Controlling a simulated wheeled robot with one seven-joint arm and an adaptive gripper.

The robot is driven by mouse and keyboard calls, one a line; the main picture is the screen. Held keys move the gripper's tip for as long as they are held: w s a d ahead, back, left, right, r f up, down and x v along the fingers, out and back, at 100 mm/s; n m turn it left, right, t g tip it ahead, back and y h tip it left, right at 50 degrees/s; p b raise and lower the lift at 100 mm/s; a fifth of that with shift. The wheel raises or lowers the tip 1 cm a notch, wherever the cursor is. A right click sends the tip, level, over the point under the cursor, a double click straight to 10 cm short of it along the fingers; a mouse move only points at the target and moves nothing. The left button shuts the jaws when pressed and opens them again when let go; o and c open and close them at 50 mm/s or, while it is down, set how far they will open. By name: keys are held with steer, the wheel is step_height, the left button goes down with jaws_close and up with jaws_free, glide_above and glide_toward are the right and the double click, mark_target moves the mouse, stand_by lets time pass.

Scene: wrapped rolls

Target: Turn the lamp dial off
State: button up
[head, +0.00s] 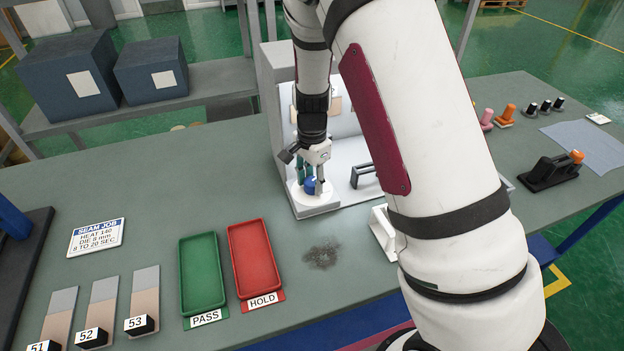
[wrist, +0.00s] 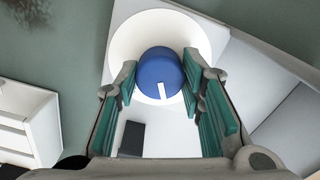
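The lamp dial is a round blue knob (wrist: 160,68) with a white mark on a white round base (wrist: 121,42). In the wrist view its mark points toward the bottom of the picture, tilted slightly right. In the head view the blue knob (head: 310,187) is partly hidden by my fingers. My gripper (head: 309,176) points down over the dial. In the wrist view my gripper (wrist: 160,80) has its green-padded fingers apart, one on each side of the knob. The right fingertip lies very close to the knob's edge; I cannot tell whether it touches.
A white-and-grey station (head: 350,140) stands around the dial, with a dark handle (head: 364,173) to the right. A green tray (head: 203,272) and a red tray (head: 254,258) lie in front. Pegs and a black tool (head: 550,172) stand at right. The bench's left middle is mostly clear.

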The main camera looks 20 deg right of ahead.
mark_target(312, 181)
steer(key=shift+n, duration=0.3)
steer(key=n, duration=0.5)
steer(key=shift+b, duration=0.3)
steer(key=n, duration=0.6)
steer(key=shift+n+b, duration=0.3)
stand_by(0.3)
steer(key=o, duration=1.1)
steer(key=shift+o, duration=0.2)
step_height(312, 181, up, 12)
